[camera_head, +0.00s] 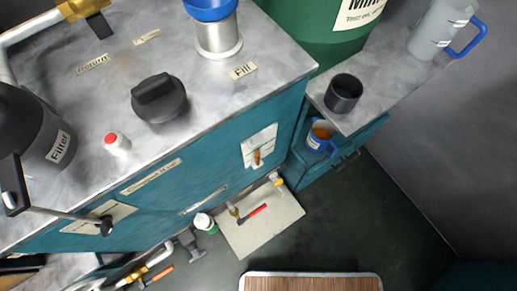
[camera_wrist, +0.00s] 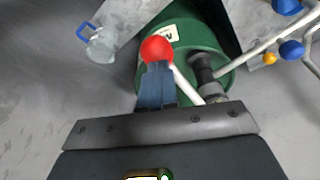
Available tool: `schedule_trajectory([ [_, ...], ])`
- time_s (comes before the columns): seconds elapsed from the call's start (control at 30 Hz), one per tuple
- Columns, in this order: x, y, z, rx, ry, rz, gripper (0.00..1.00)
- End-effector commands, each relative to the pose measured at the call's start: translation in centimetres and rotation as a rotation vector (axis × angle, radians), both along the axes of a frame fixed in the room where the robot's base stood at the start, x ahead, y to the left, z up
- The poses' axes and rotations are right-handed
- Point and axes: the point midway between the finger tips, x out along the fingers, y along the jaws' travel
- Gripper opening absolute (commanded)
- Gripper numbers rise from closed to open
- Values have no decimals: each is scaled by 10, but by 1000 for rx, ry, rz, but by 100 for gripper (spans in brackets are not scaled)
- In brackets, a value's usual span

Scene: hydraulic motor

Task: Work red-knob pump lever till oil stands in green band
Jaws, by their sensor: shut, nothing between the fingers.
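The red ball knob (camera_wrist: 156,50) is in the wrist view, just beyond the tips of my gripper (camera_wrist: 158,70). My gripper's blue-grey fingers are together with nothing between them. They overlap the knob's lower edge; I cannot tell whether they touch it. A white lever rod (camera_wrist: 186,82) runs from behind the fingers down to the right, beside a dark pump cylinder (camera_wrist: 204,68). Neither my gripper nor the red knob can be made out in the head view. I cannot make out a green band or an oil level in either view.
A green drum (camera_wrist: 217,42) stands behind the knob; it also shows in the head view (camera_head: 322,35). The bench top (camera_head: 100,85) holds a black cap (camera_head: 159,97), a filter canister (camera_head: 38,130) and a red-topped white fitting (camera_head: 116,144). A tray (camera_head: 285,222) lies below.

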Motion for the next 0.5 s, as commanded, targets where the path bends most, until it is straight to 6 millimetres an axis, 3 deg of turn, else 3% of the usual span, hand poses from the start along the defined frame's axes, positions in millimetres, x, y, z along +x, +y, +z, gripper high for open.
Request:
schedule_trajectory([
  [0.27, 0, 0, 6, -2, 1, 0, 0],
  [0.5, 0, 0, 34, -2, -1, 0, 0],
])
